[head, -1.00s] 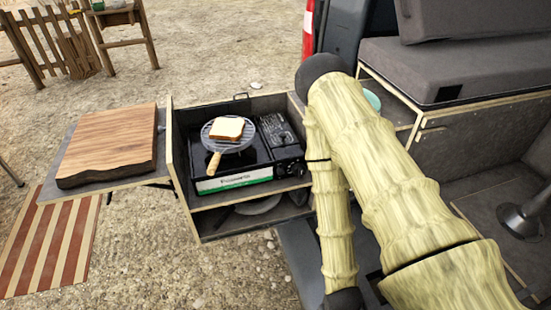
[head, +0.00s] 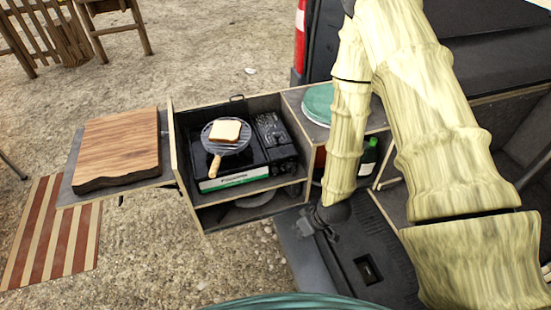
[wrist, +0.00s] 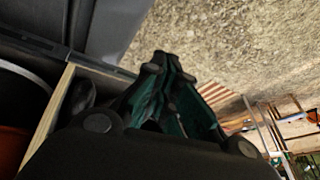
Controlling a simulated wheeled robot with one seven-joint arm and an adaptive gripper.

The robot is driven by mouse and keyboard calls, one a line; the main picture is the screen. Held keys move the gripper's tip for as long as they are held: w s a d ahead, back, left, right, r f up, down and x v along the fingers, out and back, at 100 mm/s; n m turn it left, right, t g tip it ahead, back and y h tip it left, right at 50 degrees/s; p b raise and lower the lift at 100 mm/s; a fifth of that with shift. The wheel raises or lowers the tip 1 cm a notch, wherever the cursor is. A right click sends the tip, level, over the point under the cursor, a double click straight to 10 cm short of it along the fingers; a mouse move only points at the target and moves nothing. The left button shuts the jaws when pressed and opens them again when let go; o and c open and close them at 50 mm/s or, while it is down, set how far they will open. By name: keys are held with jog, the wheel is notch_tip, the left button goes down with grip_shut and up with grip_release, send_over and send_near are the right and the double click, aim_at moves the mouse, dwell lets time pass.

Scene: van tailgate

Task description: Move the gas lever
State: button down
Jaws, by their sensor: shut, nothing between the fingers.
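The black portable gas stove (head: 272,133) sits in the pulled-out drawer box. Its front has a white and green label, with a dark control area at the right end. The gas lever itself is too small and dark to make out. A slice of toast (head: 226,131) lies on a round grill rack (head: 213,145) with a wooden handle, on the stove's left part. My gripper (wrist: 168,65) is shut and empty in the wrist view, pointing toward the gravel. In the head view it is a dark shape below and right of the drawer box, apart from the stove.
A wooden cutting board (head: 118,150) lies on the side shelf at left.

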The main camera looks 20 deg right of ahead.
aim_at(277, 170)
jog(key=w+r+n+t+y+p, duration=0.1)
jog(key=w+r+n+p, duration=0.1)
jog(key=w+r, duration=0.4)
jog(key=w+d+r+n+t+p, duration=0.1)
jog(key=w+r+p, duration=0.4)
jog(key=r, duration=0.8)
jog(key=shift+w+d+n+y, duration=0.15)
jog(key=shift+w+n+y, duration=0.35)
jog(key=shift+w, duration=0.45)
jog(key=shift+f, duration=0.15)
jog(key=shift+b+x, duration=2)
jog(key=shift+x, duration=0.95)
jog(key=shift+w+f, duration=0.25)
jog(key=shift+f, duration=0.1)
